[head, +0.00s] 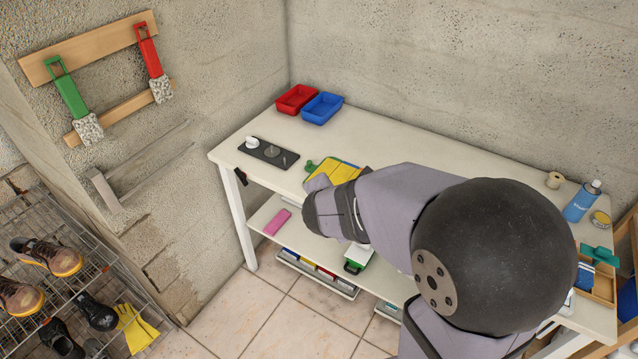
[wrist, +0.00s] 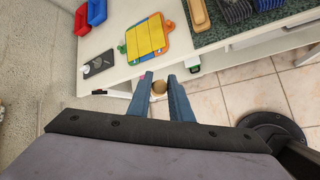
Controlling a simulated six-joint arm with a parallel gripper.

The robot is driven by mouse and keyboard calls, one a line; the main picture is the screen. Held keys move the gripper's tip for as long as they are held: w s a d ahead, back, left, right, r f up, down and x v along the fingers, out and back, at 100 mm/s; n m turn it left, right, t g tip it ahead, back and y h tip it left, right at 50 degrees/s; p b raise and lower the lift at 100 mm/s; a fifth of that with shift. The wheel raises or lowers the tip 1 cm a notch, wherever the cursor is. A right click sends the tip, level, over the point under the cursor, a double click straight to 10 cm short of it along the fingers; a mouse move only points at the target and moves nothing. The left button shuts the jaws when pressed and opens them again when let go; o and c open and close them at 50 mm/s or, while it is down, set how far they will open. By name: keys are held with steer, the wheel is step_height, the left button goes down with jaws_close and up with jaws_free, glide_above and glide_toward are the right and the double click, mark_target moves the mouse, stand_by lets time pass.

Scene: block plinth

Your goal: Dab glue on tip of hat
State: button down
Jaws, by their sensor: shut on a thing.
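My gripper (wrist: 160,79) shows in the wrist view as two blue-grey fingers, shut on a small round tan thing (wrist: 159,88) between them. Only its round end shows, so I cannot tell what it is. In the wrist view the fingers lie over the table's front edge and the floor, below the yellow-topped board (wrist: 145,37) with orange and green edges. The board also shows in the head view (head: 347,168), partly behind my arm, which hides the gripper there. I cannot make out a hat or a glue container for certain.
A dark tray (head: 260,155) with a white and a grey round piece lies left on the white table. Red (head: 296,98) and blue (head: 322,107) bins stand at the back. The table's back middle is clear.

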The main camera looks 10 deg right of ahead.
steer(key=s+d+f+m+g+h+p, duration=0.25)
steer(key=d+f, duration=0.45)
steer(key=d, duration=0.4)
steer(key=w+d+f, duration=0.1)
steer(key=w+d, duration=0.1)
steer(key=d, duration=0.4)
steer(key=w+d+f+m+g+h+p, duration=0.1)
steer(key=w+d, duration=0.2)
steer(key=d, duration=0.3)
steer(key=w+d+f+m+g+h, duration=0.1)
steer(key=w+d, duration=0.2)
steer(key=d, duration=0.3)
steer(key=shift+d+f+m+g+h, duration=0.15)
steer(key=shift+f+m+g+h, duration=0.1)
steer(key=shift+f, duration=0.05)
steer(key=w+d+r+n+t, duration=0.1)
steer(key=w+d+r+n, duration=0.3)
steer(key=w+r+n, duration=0.1)
step_height(320, 180, up, 3)
steer(key=shift+w+d+f+t, duration=0.15)
steer(key=shift+w+t, duration=0.25)
steer(key=shift+w, duration=0.45)
steer(key=shift+n, duration=0.3)
